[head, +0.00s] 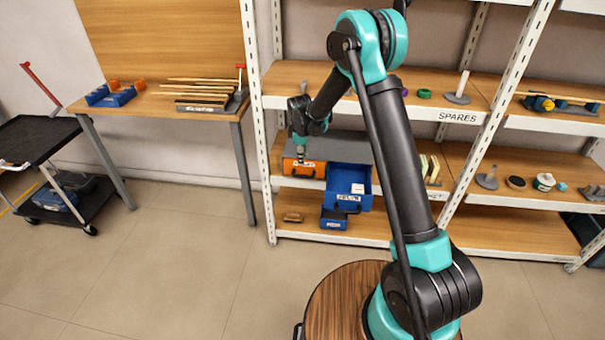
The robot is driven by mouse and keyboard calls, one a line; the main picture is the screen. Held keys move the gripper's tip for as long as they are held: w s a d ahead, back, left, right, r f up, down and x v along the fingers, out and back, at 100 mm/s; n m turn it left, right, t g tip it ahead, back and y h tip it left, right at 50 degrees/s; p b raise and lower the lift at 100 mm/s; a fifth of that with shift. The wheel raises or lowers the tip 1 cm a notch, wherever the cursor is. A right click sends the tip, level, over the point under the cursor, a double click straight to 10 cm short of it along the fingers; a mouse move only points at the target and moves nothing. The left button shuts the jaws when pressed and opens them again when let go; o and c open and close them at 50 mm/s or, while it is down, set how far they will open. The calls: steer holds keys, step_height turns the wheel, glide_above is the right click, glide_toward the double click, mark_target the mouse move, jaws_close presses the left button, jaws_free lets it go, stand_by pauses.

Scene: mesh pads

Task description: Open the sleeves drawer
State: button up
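A grey-topped drawer unit (345,147) stands on the middle shelf of the rack. Its left drawer has an orange front (314,170), which looks closed. Its right drawer is blue (347,179) and stands pulled out, with a pale item inside. Both fronts carry small labels, too small to read for sure, so I cannot tell which is the sleeves drawer. My gripper (300,153) points down at the orange front, close to its upper left part. I cannot tell whether it touches the drawer or its handle. The fingers are too small to judge.
Rack posts (259,130) flank the shelves. A wooden table (150,105) and a black cart (45,140) stand left. The floor in front is clear.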

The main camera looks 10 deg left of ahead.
mark_target(303, 176)
steer(key=f, duration=0.3)
steer(key=w+f, duration=0.1)
steer(key=f, duration=0.3)
steer(key=w+f, duration=0.1)
steer(key=f, duration=0.2)
steer(key=shift+d+f, duration=0.1)
steer(key=shift+f, duration=0.25)
jaws_close()
